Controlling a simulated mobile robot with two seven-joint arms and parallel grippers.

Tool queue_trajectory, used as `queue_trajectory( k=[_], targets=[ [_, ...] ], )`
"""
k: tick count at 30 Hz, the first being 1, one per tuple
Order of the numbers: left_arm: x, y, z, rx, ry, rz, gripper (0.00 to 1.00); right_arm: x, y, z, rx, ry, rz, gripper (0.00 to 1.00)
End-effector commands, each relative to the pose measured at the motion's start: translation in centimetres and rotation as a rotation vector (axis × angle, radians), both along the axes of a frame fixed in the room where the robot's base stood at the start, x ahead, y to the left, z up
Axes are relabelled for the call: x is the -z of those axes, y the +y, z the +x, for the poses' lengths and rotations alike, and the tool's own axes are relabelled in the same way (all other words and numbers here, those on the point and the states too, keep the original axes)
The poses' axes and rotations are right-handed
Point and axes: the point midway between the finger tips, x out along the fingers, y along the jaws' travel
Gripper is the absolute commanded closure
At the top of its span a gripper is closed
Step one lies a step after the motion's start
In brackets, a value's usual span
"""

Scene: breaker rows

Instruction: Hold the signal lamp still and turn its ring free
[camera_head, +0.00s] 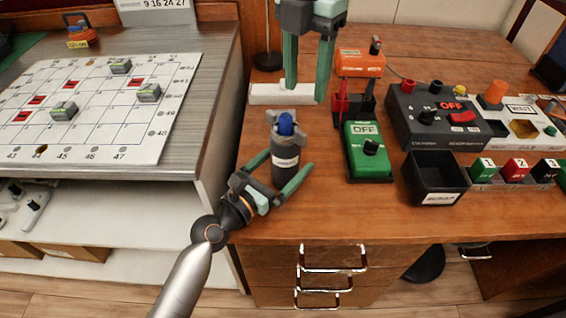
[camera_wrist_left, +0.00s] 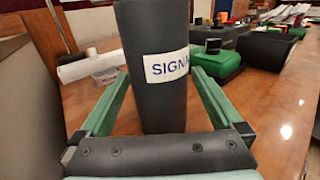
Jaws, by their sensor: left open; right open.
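The signal lamp is a dark upright cylinder (camera_head: 285,180) with a white label, standing on the wooden desk. Its grey ring (camera_head: 299,137), with lugs, sits at the top around a blue dome (camera_head: 286,123). My left gripper (camera_head: 288,162) is open, with a finger on either side of the lamp's body. In the left wrist view the lamp (camera_wrist_left: 155,100) stands between the two green fingers with its label showing "SIGNA"; its top is out of frame. My right gripper (camera_head: 306,92) is open and empty, pointing down above and slightly behind the lamp.
A green box marked OFF (camera_head: 368,163) and a black bin (camera_head: 433,183) stand to the right. A grey control box (camera_head: 440,130) and orange device (camera_head: 360,63) are behind. A white block (camera_head: 270,94) lies behind the lamp. A calendar board (camera_head: 140,130) covers the left cabinet.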

Motion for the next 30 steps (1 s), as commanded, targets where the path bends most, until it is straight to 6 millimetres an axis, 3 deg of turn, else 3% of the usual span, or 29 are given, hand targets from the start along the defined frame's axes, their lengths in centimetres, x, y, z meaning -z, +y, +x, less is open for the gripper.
queue_trajectory(
  k=[2,27,30],
  targets=[
    [-0.01,0.01,-0.02,0.000,0.000,0.000,0.03,0.00,0.00,0.00,0.000,0.000,0.000,0.50],
    [0.01,0.06,-0.03,0.000,-0.001,0.001,0.98,0.00,0.00,0.00,0.000,0.000,0.000,0.50],
    [0.02,0.06,-0.03,0.000,-0.001,0.001,1.00,0.00,0.00,0.00,0.000,0.000,0.000,0.50]
  ],
)
